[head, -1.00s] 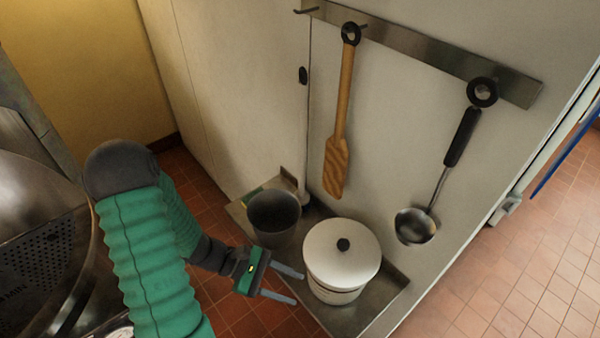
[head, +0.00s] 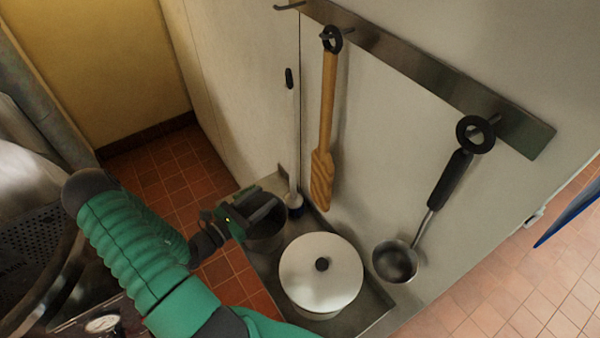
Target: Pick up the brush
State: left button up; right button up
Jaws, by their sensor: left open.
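A slim long-handled tool that looks like the brush (head: 292,140) stands upright against the cabinet wall. It has a black grip at the top, a thin pale shaft and a dark, wider foot in the back corner of the metal tray. My right gripper is not in view.
A wooden paddle (head: 323,170) and a ladle (head: 397,261) hang from the wall rail (head: 405,62). A large metal kettle (head: 30,165) is at the left.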

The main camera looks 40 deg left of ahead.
aim_at(290, 175)
pick_arm(q)
jog(key=w+p, duration=0.1)
jog(key=w, duration=0.7)
jog(key=shift+w+f+p, duration=0.1)
jog(key=shift+w+p, duration=0.1)
jog(key=shift+p, duration=0.1)
jog(key=w+p, duration=0.1)
jog(key=w, duration=0.3)
jog(key=shift+d+p, duration=0.15)
jog(key=shift+p, duration=0.2)
jog(key=shift+w, duration=0.35)
jog(key=shift+w+d+f, duration=0.1)
jog(key=shift+f, duration=0.05)
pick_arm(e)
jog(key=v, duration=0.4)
pick_arm(q)
jog(key=c, duration=0.4)
grip_shut()
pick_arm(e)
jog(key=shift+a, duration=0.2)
